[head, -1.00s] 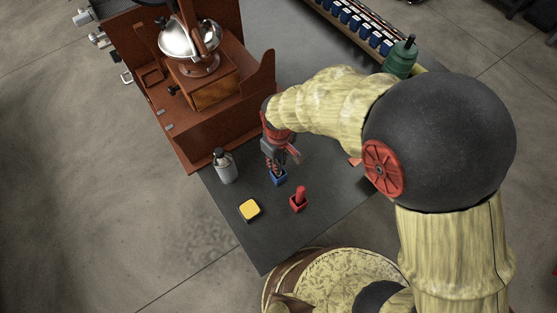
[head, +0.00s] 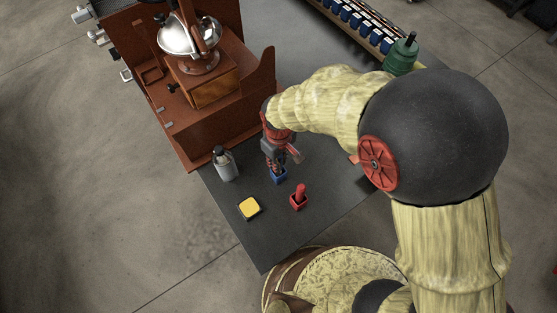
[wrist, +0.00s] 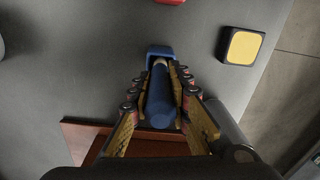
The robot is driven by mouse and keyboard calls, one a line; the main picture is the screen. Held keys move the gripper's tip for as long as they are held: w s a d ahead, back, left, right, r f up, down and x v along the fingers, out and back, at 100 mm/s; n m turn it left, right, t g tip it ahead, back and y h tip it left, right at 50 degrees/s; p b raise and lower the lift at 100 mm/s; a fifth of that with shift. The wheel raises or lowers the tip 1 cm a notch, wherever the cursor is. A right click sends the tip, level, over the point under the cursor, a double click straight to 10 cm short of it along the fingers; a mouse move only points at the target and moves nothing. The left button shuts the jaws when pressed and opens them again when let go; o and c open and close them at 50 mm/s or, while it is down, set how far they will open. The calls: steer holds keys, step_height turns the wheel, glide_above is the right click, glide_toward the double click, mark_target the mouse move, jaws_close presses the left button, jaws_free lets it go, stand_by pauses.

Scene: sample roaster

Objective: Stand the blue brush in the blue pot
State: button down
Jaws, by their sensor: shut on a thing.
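The blue pot (head: 279,177) stands on the dark table below my gripper (head: 273,164) in the head view. In the wrist view my gripper (wrist: 160,92) is shut on the blue brush (wrist: 160,100), with a finger on each side of its thick blue handle. The far end of the brush meets the blue pot (wrist: 158,52). The lower end of the brush appears to be in or right at the pot's mouth; how deep it sits is hidden. In the head view the gripper hides most of the brush.
A red pot with a red brush (head: 299,197) stands close to the right. A yellow-topped block (head: 249,208) and a grey bottle (head: 225,164) stand nearby. The brown roaster (head: 215,120) rises behind. A green bottle (head: 401,55) is farther back.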

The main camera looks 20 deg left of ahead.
steer(key=shift+f+b, duration=0.35)
steer(key=shift+f, duration=0.6)
steer(key=c, duration=1.6)
jaws_free()
step_height(320, 180, up, 12)
